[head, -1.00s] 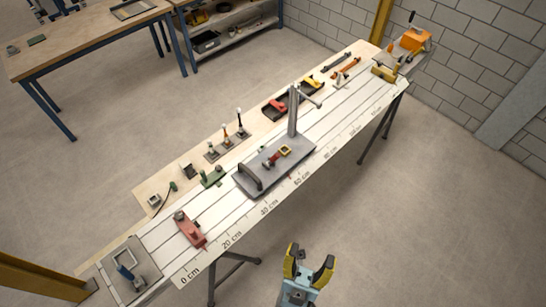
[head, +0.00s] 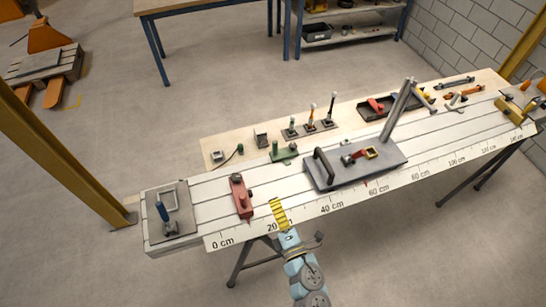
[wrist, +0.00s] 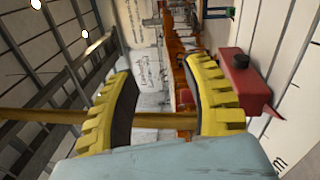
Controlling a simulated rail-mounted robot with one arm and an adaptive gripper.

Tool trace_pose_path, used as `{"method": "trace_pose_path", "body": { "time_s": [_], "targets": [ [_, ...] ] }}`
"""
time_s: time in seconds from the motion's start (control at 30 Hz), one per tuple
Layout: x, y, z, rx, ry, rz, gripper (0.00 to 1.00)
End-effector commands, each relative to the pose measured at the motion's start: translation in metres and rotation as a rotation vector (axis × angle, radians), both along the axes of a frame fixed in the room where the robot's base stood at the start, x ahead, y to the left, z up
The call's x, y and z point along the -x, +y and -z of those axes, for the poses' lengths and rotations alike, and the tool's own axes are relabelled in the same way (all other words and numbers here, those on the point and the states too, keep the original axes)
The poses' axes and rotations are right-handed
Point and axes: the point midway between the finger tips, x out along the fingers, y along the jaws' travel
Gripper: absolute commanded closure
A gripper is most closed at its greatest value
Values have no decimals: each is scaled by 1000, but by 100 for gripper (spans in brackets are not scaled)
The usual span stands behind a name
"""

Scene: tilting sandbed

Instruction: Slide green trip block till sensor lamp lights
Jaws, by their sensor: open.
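The green trip block (head: 284,152) sits at the far edge of the white slotted, scaled bed (head: 215,213), behind the 20 to 40 cm stretch. My gripper (head: 277,205) is over the front edge near the 20 cm mark, apart from the green block and on the near side of it. In the wrist view my gripper (wrist: 165,92) has its yellow fingers spread with nothing held between them. The green block is not clear in the wrist view. A small grey box (head: 217,156) stands behind the bed; I cannot tell whether it is the sensor lamp.
A red block (head: 241,196) is left of my gripper and shows in the wrist view (wrist: 240,85). A grey plate (head: 340,178) with a black handle and a tilted post stands right. Upright levers (head: 311,122) stand behind. A clamp plate (head: 172,222) is at the left end.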

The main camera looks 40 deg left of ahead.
Motion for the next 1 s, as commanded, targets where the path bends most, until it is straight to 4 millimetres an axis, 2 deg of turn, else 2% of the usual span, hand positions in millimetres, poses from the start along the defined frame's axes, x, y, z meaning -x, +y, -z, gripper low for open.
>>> {"method": "trace_pose_path", "body": {
  "time_s": [0.03, 0.1, 0.2, 0.3, 0.43, 0.6, 0.73, 1.0],
  "targets": [
    [-5, 8, 34, 99, -69, 10, 50],
    [-18, 12, 61, 240, -181, 40, 50],
    [-38, 17, 88, 420, -362, 82, 50],
    [-58, 22, 101, 573, -562, 132, 50],
    [-79, 30, 100, 720, -814, 198, 50],
    [-94, 39, 84, 823, -1054, 274, 50],
    [-97, 43, 75, 849, -1131, 301, 50],
    [-109, 54, 72, 854, -1140, 309, 50]
  ]
}}
